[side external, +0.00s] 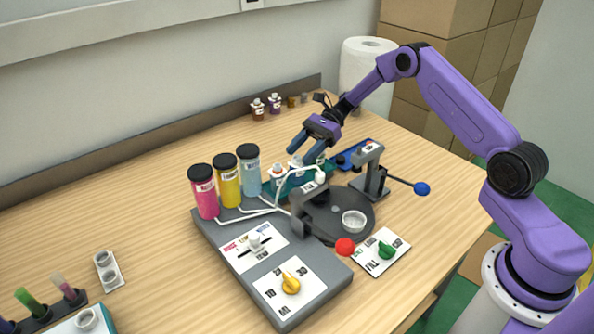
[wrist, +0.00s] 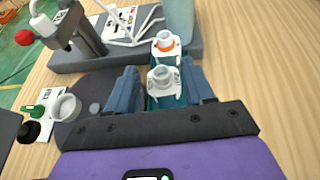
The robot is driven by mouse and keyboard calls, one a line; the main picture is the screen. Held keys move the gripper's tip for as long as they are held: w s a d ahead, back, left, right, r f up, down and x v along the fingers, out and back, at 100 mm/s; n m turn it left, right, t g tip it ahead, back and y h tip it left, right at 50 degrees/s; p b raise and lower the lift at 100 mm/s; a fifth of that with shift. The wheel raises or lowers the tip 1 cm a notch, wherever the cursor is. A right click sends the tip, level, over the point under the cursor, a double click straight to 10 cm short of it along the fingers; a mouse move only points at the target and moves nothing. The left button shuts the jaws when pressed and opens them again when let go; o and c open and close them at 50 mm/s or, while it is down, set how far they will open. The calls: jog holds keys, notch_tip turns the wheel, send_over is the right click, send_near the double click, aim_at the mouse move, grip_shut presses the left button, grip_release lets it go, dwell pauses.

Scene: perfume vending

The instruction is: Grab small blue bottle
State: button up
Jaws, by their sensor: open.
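My gripper (side external: 308,152) is open and points down over a teal holder (side external: 302,187) behind the round dark plate. In the wrist view its two blue fingers (wrist: 160,90) stand on either side of a small bottle with a grey-white neck and white collar (wrist: 160,78). The gap between the fingers looks empty of any grip. A second small bottle with an orange ring (wrist: 165,42) stands just beyond it; it shows in the side view (side external: 277,174). The nearer bottle's body is mostly hidden, so I cannot confirm its blue colour.
Tall pink (side external: 204,192), yellow (side external: 227,182) and light blue (side external: 249,170) bottles stand on the grey machine (side external: 275,262), with white tubes near my gripper. A grey post with a blue-knobbed lever (side external: 372,175) stands to the right.

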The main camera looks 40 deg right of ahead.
grip_shut()
jog(key=shift+r, duration=0.15)
